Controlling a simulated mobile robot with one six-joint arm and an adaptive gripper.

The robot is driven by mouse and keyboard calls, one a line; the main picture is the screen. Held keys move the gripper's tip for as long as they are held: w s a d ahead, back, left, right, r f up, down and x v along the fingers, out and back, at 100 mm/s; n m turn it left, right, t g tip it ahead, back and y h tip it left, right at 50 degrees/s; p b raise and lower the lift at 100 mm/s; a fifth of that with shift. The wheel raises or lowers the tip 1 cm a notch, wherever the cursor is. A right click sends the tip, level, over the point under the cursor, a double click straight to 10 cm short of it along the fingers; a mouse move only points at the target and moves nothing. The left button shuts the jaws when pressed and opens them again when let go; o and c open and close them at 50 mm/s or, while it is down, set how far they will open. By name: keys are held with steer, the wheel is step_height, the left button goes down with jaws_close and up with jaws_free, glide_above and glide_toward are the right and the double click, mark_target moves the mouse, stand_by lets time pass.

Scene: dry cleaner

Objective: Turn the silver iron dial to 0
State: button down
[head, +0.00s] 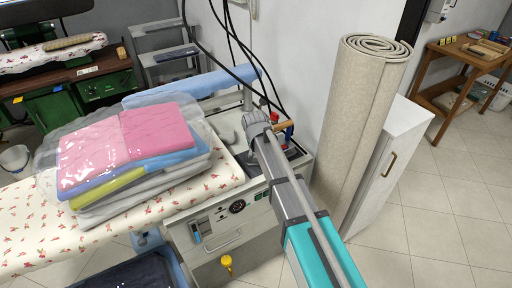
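My arm reaches from the bottom right to the ironing station, and my gripper end (257,124) is over the back of the station's top. Its fingers are not clearly visible, so I cannot tell whether they are open or shut. A wooden handle (287,126) shows just right of my gripper, with red and blue parts around it; it may belong to an iron, mostly hidden by my arm. No silver iron dial can be made out.
Bagged folded clothes (125,150) lie on the floral ironing board (35,225) at left. Black cables (232,40) hang behind my gripper. A rolled beige carpet (358,120) and a white cabinet (390,170) stand close right of my arm. Floor at right is clear.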

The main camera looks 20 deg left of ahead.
stand_by(0.4)
steer(key=shift+c, duration=1.6)
jaws_free()
steer(key=shift+m, duration=0.4)
